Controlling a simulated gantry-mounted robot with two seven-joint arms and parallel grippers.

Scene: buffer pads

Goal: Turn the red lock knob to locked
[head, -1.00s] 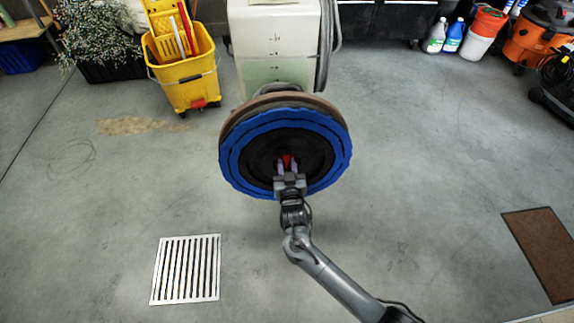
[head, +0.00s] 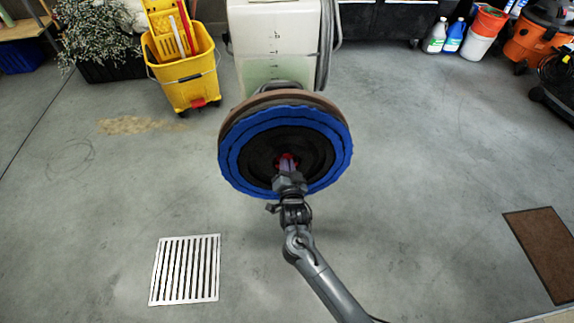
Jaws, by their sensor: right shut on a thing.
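The red lock knob (head: 286,158) sits at the middle of the black hub (head: 258,152) on a round blue pad (head: 233,160). The pad faces me, tilted up at the front of the floor machine. My right gripper (head: 287,165) is shut on the red knob, its fingers covering the lower part of it. The gripper body looks rolled about its own axis. The knob's marks are too small to read. My left gripper is out of view.
The machine's pale body (head: 277,45) stands behind the pad. A yellow mop bucket (head: 185,75) is at the back left. A white floor grate (head: 185,270) lies front left and a brown mat (head: 545,245) at the right.

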